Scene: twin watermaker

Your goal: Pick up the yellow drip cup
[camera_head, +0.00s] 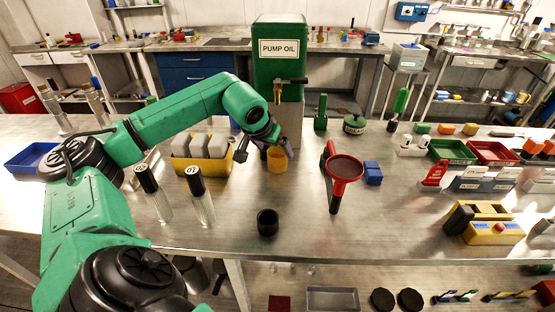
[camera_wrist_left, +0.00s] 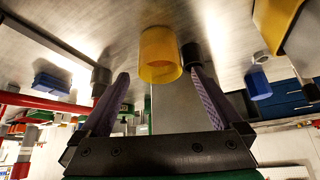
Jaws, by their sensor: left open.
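The yellow drip cup (camera_head: 277,160) stands on the steel table below the tap (camera_head: 277,98) of the green pump oil tank (camera_head: 278,42). My left gripper (camera_head: 265,153) is open at the cup, one finger on each side in the picture. In the left wrist view the cup (camera_wrist_left: 160,55) shows between and slightly beyond the tips of my open left gripper (camera_wrist_left: 160,76). Gaps show between the cup and the fingers, and I see no grip on it. My right gripper is not in view.
A yellow bin with grey pieces (camera_head: 200,165) stands just left of the cup. A red funnel (camera_head: 345,168) and a blue block (camera_head: 373,173) are to the right. A black cup (camera_head: 267,222) and two clear tubes (camera_head: 201,200) stand nearer. The table front centre-right is clear.

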